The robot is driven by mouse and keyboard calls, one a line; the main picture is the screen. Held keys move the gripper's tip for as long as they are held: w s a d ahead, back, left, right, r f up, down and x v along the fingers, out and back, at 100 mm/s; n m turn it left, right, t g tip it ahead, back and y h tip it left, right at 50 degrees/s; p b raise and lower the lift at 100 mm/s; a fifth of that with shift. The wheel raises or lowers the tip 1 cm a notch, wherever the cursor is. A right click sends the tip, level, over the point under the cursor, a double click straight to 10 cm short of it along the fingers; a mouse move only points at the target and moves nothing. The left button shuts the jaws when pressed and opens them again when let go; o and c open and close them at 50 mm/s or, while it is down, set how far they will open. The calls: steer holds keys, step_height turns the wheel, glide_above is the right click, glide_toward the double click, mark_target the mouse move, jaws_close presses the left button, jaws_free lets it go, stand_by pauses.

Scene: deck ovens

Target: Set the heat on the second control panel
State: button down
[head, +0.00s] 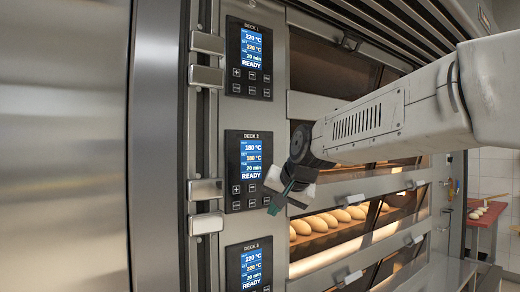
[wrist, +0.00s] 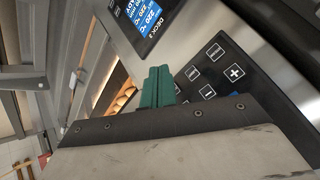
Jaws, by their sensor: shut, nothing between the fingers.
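The second control panel (head: 248,171) is the middle of three dark panels in the head view. Its blue screen reads 180 °C, 180 °C, 20 min and READY. Keys sit below the screen, with a plus key (head: 236,189) at the left. My gripper (head: 276,207) is at the panel's lower right, its green fingers shut and empty. In the wrist view the shut fingers (wrist: 158,76) stand beside tilted keys, including a plus key (wrist: 235,72). My gripper body hides part of that panel. I cannot tell whether the fingertips touch it.
Metal handles (head: 206,190) stick out left of the panels. Loaves (head: 325,222) lie behind the oven window to the right. A red table (head: 485,225) stands far right.

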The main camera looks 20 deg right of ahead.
stand_by(0.3)
steer(key=s+d+f+n+g, duration=0.1)
steer(key=s+f+g, duration=0.1)
steer(key=s+f, duration=0.4)
steer(key=s+d+f+n+g+h, duration=0.1)
steer(key=s+f, duration=0.5)
steer(key=s, duration=1.1)
steer(key=s+d+f+n+g, duration=0.2)
steer(key=s+f, duration=0.4)
steer(key=s, duration=0.6)
steer(key=shift+s+n+g+h, duration=0.15)
steer(key=shift+n+g+h, duration=0.3)
steer(key=shift+g, duration=0.75)
